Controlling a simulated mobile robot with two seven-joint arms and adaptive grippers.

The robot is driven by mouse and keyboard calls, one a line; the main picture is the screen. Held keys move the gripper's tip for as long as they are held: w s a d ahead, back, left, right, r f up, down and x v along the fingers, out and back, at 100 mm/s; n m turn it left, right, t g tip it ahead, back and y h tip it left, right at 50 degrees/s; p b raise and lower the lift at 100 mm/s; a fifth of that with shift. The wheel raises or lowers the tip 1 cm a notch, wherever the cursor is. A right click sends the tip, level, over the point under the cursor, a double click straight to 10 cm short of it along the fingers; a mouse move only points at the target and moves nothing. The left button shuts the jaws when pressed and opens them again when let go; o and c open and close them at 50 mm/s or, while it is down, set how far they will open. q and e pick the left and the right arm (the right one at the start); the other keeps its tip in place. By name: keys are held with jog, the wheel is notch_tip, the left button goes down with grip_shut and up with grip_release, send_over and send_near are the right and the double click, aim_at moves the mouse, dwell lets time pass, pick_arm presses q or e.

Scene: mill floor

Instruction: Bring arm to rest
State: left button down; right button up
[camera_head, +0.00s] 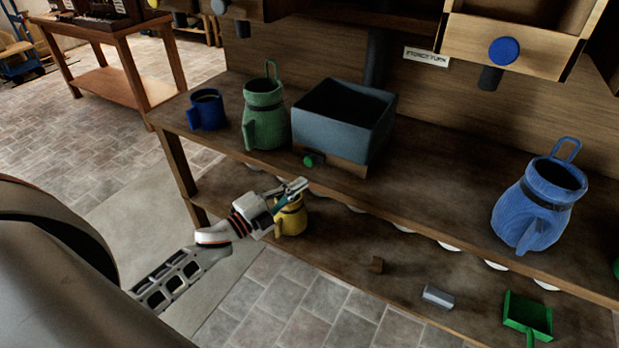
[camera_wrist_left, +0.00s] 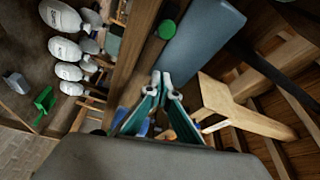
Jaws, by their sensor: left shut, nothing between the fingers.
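My left gripper (camera_head: 297,188) is shut and empty. In the head view it is held in front of the wooden bench's upper shelf, with a yellow mug (camera_head: 290,217) on the lower shelf just behind and below it; part of the mug is hidden by the gripper. The left wrist view shows its two teal fingers (camera_wrist_left: 159,79) with their tips together and nothing between them. My right gripper shows in neither view.
The upper shelf (camera_head: 420,200) holds a blue mug (camera_head: 207,110), a green jug (camera_head: 264,112), a grey-blue bin (camera_head: 345,115) and a blue jug (camera_head: 540,205). Tiled floor left is clear.

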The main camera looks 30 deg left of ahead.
pick_arm(q)
jog(key=shift+s+a, duration=0.25)
jog(key=shift+s, duration=0.2)
jog(key=s+d+f+n+g+y, duration=0.1)
jog(key=s+d+f+n+g, duration=0.1)
jog(key=s+d+f+n, duration=0.2)
jog(key=s+d+f+n+g+y, duration=0.1)
jog(key=s+d+f+n, duration=0.3)
jog(key=s+f, duration=0.6)
jog(key=s+d+f+n+g+y, duration=0.2)
jog(key=s+d+f+n+g, duration=0.2)
jog(key=s+f+n, duration=0.3)
jog(key=shift+s+d, duration=0.45)
jog(key=shift+s, duration=0.6)
